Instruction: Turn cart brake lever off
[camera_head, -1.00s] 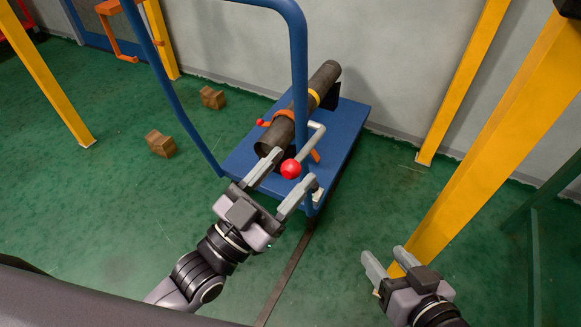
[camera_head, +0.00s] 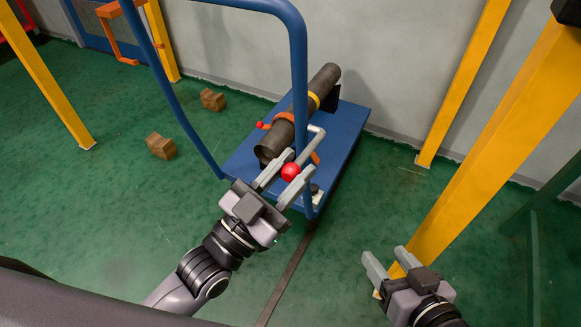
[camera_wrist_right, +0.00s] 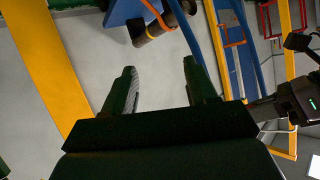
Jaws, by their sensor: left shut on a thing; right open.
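The blue cart (camera_head: 350,145) stands on the green floor against the grey wall, with a tall blue handle frame (camera_head: 299,60). Its brake lever (camera_head: 314,143) is a grey bent rod ending in a red ball knob (camera_head: 291,172). My left gripper (camera_head: 290,174) is shut on the red knob, with one finger on each side of it. My right gripper (camera_head: 382,263) is open and empty, low at the right by the yellow post. It also shows open in the right wrist view (camera_wrist_right: 160,90).
A dark pipe (camera_head: 325,80) lies on the cart, held by an orange clamp (camera_head: 280,119). Wooden blocks (camera_head: 161,146) lie on the floor at left. A thick yellow post (camera_head: 500,140) stands close to my right gripper.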

